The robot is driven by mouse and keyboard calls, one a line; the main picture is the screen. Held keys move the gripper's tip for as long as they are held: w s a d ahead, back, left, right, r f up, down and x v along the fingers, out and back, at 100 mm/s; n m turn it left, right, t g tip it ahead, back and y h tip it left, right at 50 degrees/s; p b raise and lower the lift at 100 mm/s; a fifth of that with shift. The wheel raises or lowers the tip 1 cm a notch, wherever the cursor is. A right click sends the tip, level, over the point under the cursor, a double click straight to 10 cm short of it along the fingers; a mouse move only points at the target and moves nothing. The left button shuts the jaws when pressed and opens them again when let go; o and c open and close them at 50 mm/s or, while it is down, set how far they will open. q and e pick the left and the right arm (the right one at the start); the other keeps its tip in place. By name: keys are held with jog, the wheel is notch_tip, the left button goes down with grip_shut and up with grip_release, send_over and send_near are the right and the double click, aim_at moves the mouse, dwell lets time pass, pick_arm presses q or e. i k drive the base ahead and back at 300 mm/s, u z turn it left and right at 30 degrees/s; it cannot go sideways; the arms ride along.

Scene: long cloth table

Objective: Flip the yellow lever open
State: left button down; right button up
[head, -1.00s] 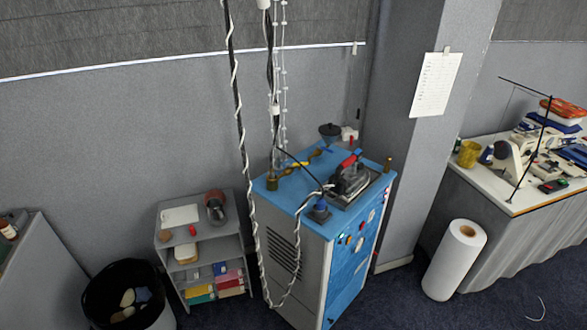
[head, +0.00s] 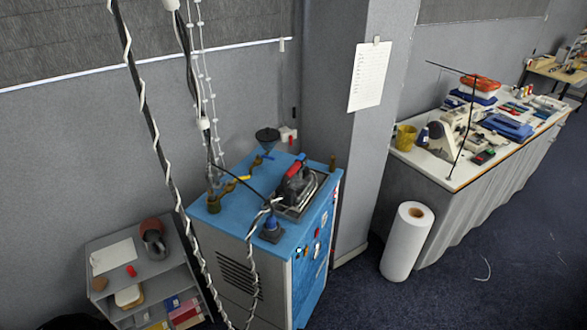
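A small yellow lever (head: 239,179) shows on brass-coloured pipework (head: 227,190) on top of the blue-topped steam cabinet (head: 211,222). The lever is small in the head view and its exact angle is hard to tell. A dark funnel (head: 267,136) stands behind it, and an iron (head: 295,185) with a red handle rests on a plate to its right. A hanging cable passes close in front of the pipework. Neither of my grippers is in view.
A grey shelf unit (head: 150,268) stands left of the cabinet. A white roll (head: 408,242) stands on the floor to the right, beside a long cloth-draped table (head: 440,205) with sewing things. Wrapped cables (head: 143,95) hang before the cabinet.

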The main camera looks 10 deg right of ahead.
aim_at(229, 182)
jog(key=z, duration=0.35)
jog(key=i, duration=1.2)
jog(key=u, duration=0.45)
